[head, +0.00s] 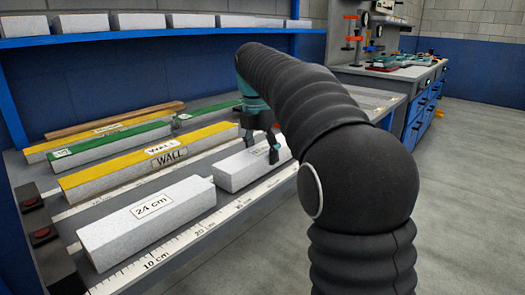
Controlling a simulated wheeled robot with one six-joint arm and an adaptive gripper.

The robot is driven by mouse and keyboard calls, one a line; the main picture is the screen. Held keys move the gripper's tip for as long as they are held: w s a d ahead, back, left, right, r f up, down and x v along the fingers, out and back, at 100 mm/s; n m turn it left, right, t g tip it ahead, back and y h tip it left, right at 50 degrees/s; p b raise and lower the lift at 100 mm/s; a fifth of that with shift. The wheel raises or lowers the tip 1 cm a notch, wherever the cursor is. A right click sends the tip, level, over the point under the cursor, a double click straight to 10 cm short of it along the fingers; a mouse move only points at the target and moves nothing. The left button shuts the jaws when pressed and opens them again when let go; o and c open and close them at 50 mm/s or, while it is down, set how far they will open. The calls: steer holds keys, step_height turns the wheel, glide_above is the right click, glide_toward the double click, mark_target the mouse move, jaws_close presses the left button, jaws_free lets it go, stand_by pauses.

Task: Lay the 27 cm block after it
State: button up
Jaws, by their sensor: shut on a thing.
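My gripper (261,147) is shut on a pale grey block (238,175) at the middle of the bench. Its label is partly hidden by a finger and cannot be read, so I cannot tell whether it is the 27 cm block. A similar block marked 24 cm (143,227) lies nearer to me along the white ruler strip (195,237). The held block's near end is close to the 24 cm block's far end. I cannot tell whether they touch, or whether the held block rests on the bench.
A yellow-topped panel marked WALL (150,165) lies behind the blocks. Green-topped panels (110,145) and a brown bar (120,119) lie farther back. A blue shelf (170,35) holds several blocks. Grey floor is clear at right.

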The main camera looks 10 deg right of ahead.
mark_target(258, 151)
steer(key=shift+f, duration=0.15)
steer(key=o, duration=1.2)
step_height(258, 151, up, 11)
steer(key=a, duration=0.1)
steer(key=s+m+t, duration=0.1)
steer(key=s+m, duration=0.5)
steer(key=s, duration=0.2)
steer(key=s+f+m+t, duration=0.1)
steer(key=s+f+m, duration=0.5)
steer(key=s+f, duration=0.1)
steer(key=s+d+f+m+t, duration=0.1)
steer(key=s+f+m, duration=0.5)
steer(key=s+f, duration=0.2)
steer(key=s+f+m+t+y, duration=0.1)
steer(key=s+f+m, duration=0.6)
steer(key=f, duration=0.2)
steer(key=shift+s+d+t, duration=0.15)
steer(key=shift+t, duration=0.25)
